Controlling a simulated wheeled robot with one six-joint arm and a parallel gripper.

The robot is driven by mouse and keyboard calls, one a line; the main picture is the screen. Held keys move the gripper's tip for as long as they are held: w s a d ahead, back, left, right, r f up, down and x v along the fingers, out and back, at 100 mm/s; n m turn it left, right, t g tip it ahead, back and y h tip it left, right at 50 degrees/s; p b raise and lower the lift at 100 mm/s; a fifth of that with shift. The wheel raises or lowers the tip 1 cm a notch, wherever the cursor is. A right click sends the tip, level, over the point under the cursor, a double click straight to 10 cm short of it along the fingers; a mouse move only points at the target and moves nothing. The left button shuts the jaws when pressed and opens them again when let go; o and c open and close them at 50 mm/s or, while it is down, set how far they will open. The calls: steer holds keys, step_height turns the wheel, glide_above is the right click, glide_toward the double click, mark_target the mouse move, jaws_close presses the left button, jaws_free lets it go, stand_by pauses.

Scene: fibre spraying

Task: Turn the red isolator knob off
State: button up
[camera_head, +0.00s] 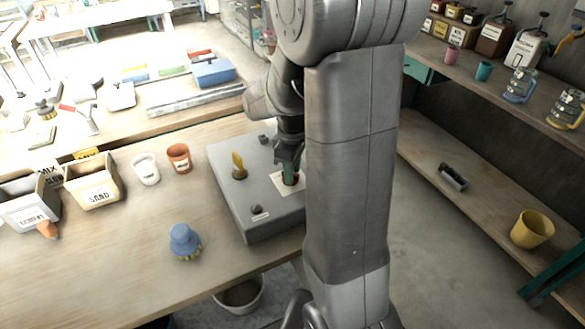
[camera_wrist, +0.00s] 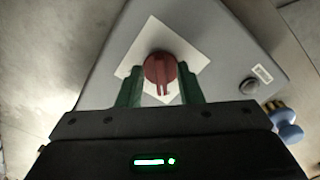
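The red isolator knob (camera_wrist: 160,70) sits on a white square plate (camera_wrist: 190,52) on top of a grey box (camera_wrist: 224,50). In the wrist view its raised grip runs toward the bottom of the picture. My gripper (camera_wrist: 161,88) has two green fingers, one on each side of the knob, with a narrow gap visible on both sides. In the head view my gripper (camera_head: 290,165) points down over the grey box (camera_head: 228,197), and the knob is mostly hidden by the fingers and arm.
The box also carries a yellow handle (camera_head: 239,166) and a dark button (camera_head: 257,209). A white cup (camera_head: 146,169), a terracotta cup (camera_head: 179,158) and a sand bin (camera_head: 95,186) stand to the left.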

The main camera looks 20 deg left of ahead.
step_height(320, 180, up, 14)
stand_by(0.6)
steer(key=shift+f, duration=0.15)
step_height(320, 180, down, 14)
steer(key=shift+r, duration=0.1)
stand_by(0.6)
